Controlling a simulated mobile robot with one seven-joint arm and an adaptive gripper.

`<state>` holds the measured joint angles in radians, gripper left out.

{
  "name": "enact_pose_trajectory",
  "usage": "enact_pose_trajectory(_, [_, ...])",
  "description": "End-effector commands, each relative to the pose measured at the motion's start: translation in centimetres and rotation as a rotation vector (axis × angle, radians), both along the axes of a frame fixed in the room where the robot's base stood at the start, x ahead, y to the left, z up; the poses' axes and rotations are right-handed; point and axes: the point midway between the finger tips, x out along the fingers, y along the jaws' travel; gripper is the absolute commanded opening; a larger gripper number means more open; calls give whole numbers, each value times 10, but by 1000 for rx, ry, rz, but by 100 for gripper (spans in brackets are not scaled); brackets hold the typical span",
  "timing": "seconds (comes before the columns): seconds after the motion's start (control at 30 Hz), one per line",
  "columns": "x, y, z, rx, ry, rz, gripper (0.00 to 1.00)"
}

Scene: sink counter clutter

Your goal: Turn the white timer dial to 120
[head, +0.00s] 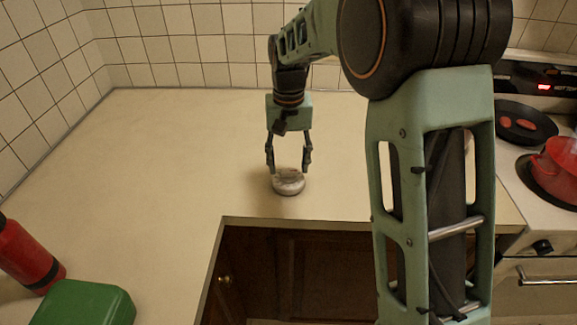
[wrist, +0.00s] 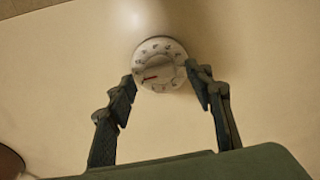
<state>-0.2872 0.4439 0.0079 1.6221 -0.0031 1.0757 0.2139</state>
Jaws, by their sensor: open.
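The white timer dial (head: 288,184) is a small round white knob lying on the beige counter near its inner corner edge. It also shows in the wrist view (wrist: 160,62), with marks around its rim and a red pointer line toward its left side. The marks are too small to read. My gripper (head: 289,168) is open and points down just above the dial. In the wrist view its two fingers (wrist: 161,81) stand at the left and right of the dial's near side. I cannot tell whether either fingertip touches it.
The counter (head: 170,150) is clear around the dial. Its edge drops to brown cabinets (head: 300,270) in front. A stove at right holds a black pan (head: 525,134) and a red pot (head: 560,165).

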Motion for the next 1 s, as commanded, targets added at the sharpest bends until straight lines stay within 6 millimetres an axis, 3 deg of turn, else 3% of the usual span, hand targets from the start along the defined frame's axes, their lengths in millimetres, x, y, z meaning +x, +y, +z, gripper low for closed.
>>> enact_pose_trajectory(0.13, [0, 0, -10, 0, -1, 0, 48])
enact_pose_trajectory(0.43, [0, 0, -12, 0, -1, 0, 48])
enact_pose_trajectory(0.8, [0, 0, -12, 0, -1, 0, 7])
enact_pose_trajectory(1.0, [0, 0, -11, 0, -1, -53, 6])
